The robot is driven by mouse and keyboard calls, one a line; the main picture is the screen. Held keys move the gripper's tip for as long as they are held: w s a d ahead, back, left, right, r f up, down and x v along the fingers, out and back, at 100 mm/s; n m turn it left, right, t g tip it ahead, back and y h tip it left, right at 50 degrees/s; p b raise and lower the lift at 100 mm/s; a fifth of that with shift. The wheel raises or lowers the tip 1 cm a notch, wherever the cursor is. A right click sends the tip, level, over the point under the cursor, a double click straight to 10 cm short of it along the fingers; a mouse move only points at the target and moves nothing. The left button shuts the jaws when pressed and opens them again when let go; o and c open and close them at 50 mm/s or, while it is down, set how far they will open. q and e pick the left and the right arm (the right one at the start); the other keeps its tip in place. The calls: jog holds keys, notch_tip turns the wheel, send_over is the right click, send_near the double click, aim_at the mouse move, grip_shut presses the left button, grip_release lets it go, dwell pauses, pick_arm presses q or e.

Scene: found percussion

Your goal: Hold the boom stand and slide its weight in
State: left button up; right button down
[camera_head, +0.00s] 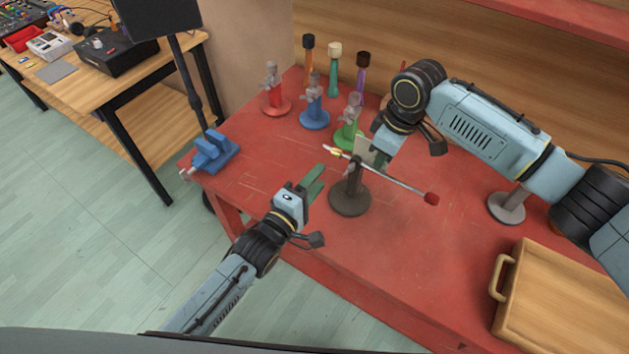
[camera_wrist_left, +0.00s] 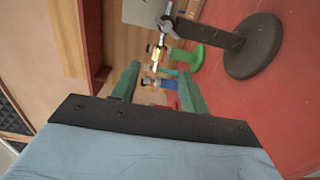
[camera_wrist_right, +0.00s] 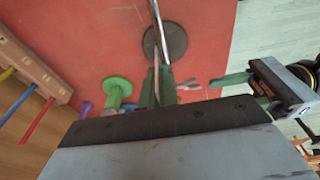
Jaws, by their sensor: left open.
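The boom stand (camera_head: 349,200) stands upright on the red table, with a dark round base and post. Its thin slanted rod (camera_head: 395,180) has a red head at the right end. A brass-coloured piece (camera_head: 335,152), which looks like the weight, is near the left end; it also shows in the left wrist view (camera_wrist_left: 155,52). My left gripper (camera_head: 314,186) is open and empty, left of the stand and apart from it; its fingers (camera_wrist_left: 158,88) point toward the rod's brass end. My right gripper (camera_wrist_right: 157,88) has its fingers close together at the upper stand and appears shut on it.
Red (camera_head: 276,104), blue (camera_head: 314,117) and green (camera_head: 347,134) small stands are behind the boom stand. A blue vise (camera_head: 211,152) is at the table's left corner. A wooden case (camera_head: 560,300) and a grey stand (camera_head: 507,207) are at right. The front table is clear.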

dwell(0.3)
jog(key=c, duration=1.6)
grip_release()
jog(key=shift+r, duration=0.1)
